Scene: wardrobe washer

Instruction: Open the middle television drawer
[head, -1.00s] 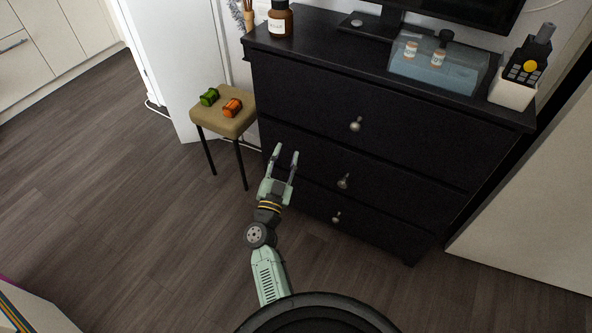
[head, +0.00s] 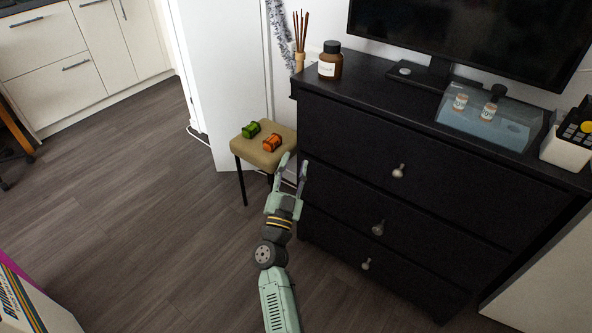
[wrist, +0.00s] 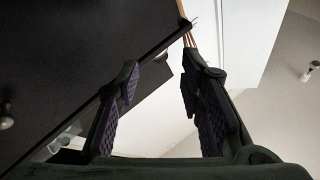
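The black dresser under the television has three stacked drawers, all closed. The middle drawer (head: 410,222) has one round metal knob (head: 378,229). My gripper (head: 294,168) is open and empty, in front of the dresser's left end and left of the middle knob. In the wrist view my gripper's two fingers (wrist: 160,80) are spread with nothing between them. The dresser's dark front (wrist: 75,60) fills the upper left there, and one knob (wrist: 6,122) shows at the left edge; I cannot tell which drawer it belongs to.
A padded stool (head: 250,150) with a green and an orange item stands left of the dresser, close behind my gripper. The television (head: 470,40), a brown bottle (head: 330,62) and a clear box (head: 490,118) stand on top.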

